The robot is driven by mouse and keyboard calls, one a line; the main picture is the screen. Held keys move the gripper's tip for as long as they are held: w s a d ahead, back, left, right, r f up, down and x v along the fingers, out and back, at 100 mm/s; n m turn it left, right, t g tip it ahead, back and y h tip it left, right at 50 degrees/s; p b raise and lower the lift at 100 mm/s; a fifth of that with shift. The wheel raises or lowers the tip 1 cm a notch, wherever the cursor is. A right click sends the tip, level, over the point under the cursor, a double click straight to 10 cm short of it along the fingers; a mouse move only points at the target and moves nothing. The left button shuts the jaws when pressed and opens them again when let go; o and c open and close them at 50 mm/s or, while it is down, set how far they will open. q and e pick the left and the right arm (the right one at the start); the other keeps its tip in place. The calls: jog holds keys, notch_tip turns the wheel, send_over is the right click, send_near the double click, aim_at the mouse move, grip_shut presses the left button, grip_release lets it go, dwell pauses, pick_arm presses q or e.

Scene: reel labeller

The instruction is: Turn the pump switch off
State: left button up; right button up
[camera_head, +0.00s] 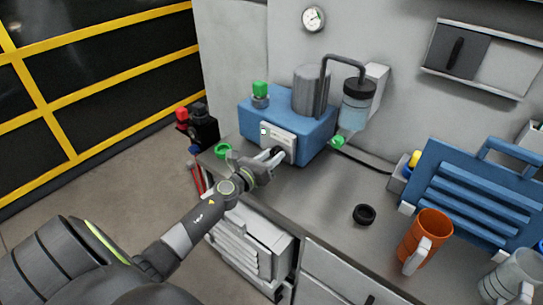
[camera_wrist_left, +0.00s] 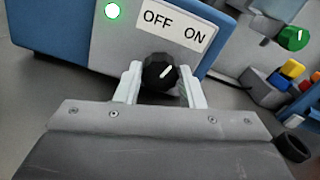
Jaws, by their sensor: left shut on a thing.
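The blue pump box (camera_head: 320,138) stands on the bench against the wall, with a pale front panel (camera_head: 283,136). In the left wrist view, the black pump switch knob (camera_wrist_left: 159,74) sits below a label (camera_wrist_left: 176,24) reading OFF and ON. The knob's white mark slants up and right, toward the ON side. A round lamp (camera_wrist_left: 112,11) with a green rim looks lit on the panel. My left gripper (camera_head: 271,155) is shut on the knob, one finger on each side, as the left wrist view (camera_wrist_left: 163,86) shows. My right gripper is not in view.
A black ring (camera_head: 364,214), an orange mug (camera_head: 426,236) and a blue slatted rack (camera_head: 476,193) stand to the right on the bench. Green-topped valves (camera_head: 337,142) flank the pump. The bench between the pump and mug is mostly clear.

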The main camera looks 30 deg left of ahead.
pick_arm(q)
jog(key=n+p, duration=0.1)
jog(key=n, duration=0.5)
jog(key=shift+n, duration=0.3)
jog(key=n+p, duration=0.1)
jog(key=n, duration=0.4)
jog(key=shift+a+n, duration=0.1)
jog(key=shift+n, duration=0.2)
jog(key=shift+f, duration=0.1)
jog(key=o, duration=1)
